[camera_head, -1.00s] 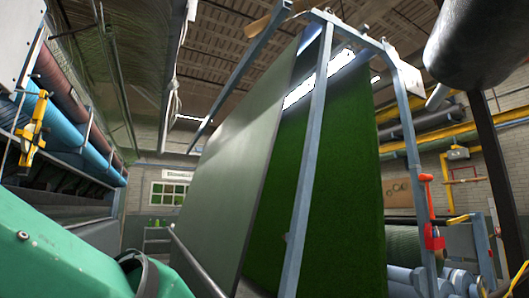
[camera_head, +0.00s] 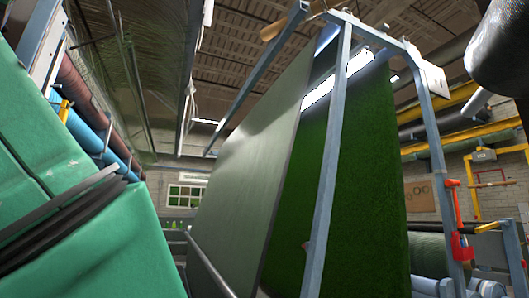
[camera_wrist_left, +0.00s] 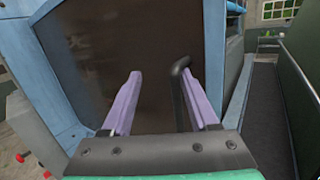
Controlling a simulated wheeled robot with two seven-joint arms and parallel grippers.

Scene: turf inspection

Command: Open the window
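In the left wrist view, a dark brown pane (camera_wrist_left: 110,62) sits in a blue frame (camera_wrist_left: 52,68). A black bent bar (camera_wrist_left: 180,95), like a handle, stands in front of it near the right finger. My left gripper (camera_wrist_left: 164,92) has two purple fingers spread apart. The bar shows between them, close to the right finger; I cannot tell if it touches. A small multi-pane window (camera_head: 186,196) is on the far wall in the head view, and panes (camera_wrist_left: 275,8) show at the wrist view's top right. My right gripper is not in view.
A tall tilted grey panel (camera_head: 245,170) and green turf (camera_head: 365,170) stand mid-view in a blue-grey frame (camera_head: 325,170). Rolls (camera_head: 85,122) lie along the left. A red fitting (camera_head: 462,247) is on the right post. A dark walkway (camera_wrist_left: 265,125) runs at the wrist view's right.

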